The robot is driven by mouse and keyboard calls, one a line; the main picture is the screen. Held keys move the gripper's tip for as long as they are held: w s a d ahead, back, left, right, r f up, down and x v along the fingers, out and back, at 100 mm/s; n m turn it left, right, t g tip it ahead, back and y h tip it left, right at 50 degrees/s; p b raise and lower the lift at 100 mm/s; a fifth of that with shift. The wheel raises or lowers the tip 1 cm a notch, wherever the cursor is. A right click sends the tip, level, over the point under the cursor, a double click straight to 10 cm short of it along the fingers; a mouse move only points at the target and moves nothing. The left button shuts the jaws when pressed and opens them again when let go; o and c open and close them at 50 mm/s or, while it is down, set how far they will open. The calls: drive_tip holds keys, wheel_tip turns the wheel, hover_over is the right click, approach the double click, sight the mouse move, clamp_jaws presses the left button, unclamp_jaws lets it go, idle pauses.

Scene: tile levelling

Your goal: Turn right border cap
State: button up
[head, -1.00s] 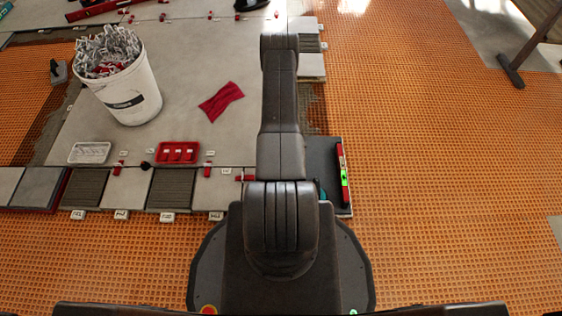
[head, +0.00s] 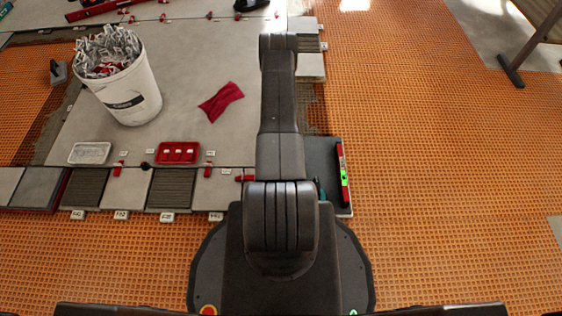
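Small red caps stand along the tile joints. One red cap (head: 245,178) lies crosswise at the border, just left of my arm. Another red cap (head: 208,170) stands upright left of it, and a third red cap (head: 118,169) is further left. I cannot tell which is the right border cap; my arm covers part of the border. My arm reaches forward over the tiles, and its gripper is hidden behind or below it. A small teal part shows at the right side of my arm, too little to identify.
A white bucket (head: 131,102) of clips stands on the tiles. A red tray (head: 178,153), a clear tray (head: 89,153) and a red cloth (head: 221,101) lie nearby. A red and green level (head: 343,175) lies on a grey slab to the right. Orange matting (head: 450,190) is clear at right.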

drive_tip(key=shift+s+d, duration=0.15)
drive_tip(key=o, duration=1)
drive_tip(key=shift+r+p, duration=0.3)
drive_tip(key=shift+r, duration=0.25)
wheel_tip(320, 180, up, 13)
drive_tip(key=p, duration=1)
drive_tip(key=shift+f, duration=0.1)
drive_tip(key=shift+f, duration=0.15)
wheel_tip(320, 180, down, 14)
drive_tip(key=b, duration=1)
drive_tip(key=shift+r+b, duration=0.2)
drive_tip(key=shift+b, duration=0.1)
